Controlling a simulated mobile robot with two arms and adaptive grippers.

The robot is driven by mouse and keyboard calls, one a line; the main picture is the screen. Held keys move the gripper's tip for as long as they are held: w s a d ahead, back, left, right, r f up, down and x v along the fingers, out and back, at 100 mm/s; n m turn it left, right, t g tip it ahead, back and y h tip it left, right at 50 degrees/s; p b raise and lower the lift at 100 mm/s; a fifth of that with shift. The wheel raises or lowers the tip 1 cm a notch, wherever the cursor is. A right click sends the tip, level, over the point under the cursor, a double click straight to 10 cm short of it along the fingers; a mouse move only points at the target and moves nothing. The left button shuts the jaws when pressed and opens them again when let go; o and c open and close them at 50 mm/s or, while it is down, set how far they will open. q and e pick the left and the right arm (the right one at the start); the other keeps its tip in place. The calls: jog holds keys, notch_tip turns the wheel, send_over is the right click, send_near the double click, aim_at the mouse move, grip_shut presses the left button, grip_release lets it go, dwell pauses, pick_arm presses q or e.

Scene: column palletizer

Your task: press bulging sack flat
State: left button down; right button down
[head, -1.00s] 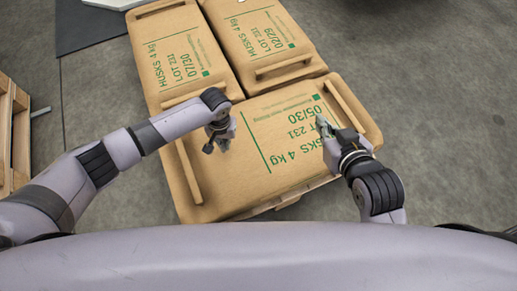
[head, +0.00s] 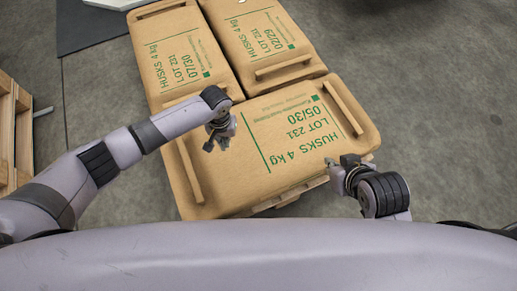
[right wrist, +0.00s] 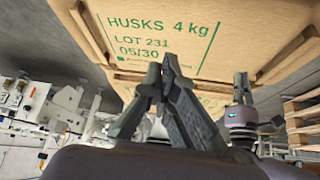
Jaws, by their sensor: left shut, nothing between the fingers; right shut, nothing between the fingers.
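The nearest tan sack (head: 285,150), printed "HUSKS 4 kg LOT 231 05/30", lies on the stack with rounded edges and a raised strip near each end. How far its top bulges is hard to tell. My left gripper (head: 218,143) is shut and empty over the sack's left part; contact cannot be told. My right gripper (head: 332,168) is shut and empty at the sack's near right edge. In the right wrist view its fingertips (right wrist: 163,72) meet in front of the printed sack (right wrist: 165,30).
Two more sacks, "07/30" (head: 180,58) and "02/29" (head: 262,42), lie behind, close against the near one. A pallet edge (head: 290,198) shows under the near sack. Stacked wooden pallets (head: 12,130) stand at the left. Grey floor at the right is clear.

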pick_arm(q)
jog(key=shift+r+p, duration=0.65)
notch_tip(320, 180, up, 2)
jog(key=p, duration=0.3)
jog(key=shift+r, duration=0.25)
pick_arm(e)
jog(key=s+d+f+g, duration=0.1)
jog(key=s+f+g, duration=0.2)
jog(key=s+f, duration=0.1)
jog(key=shift+s+d+h, duration=0.2)
jog(key=shift+h, duration=0.2)
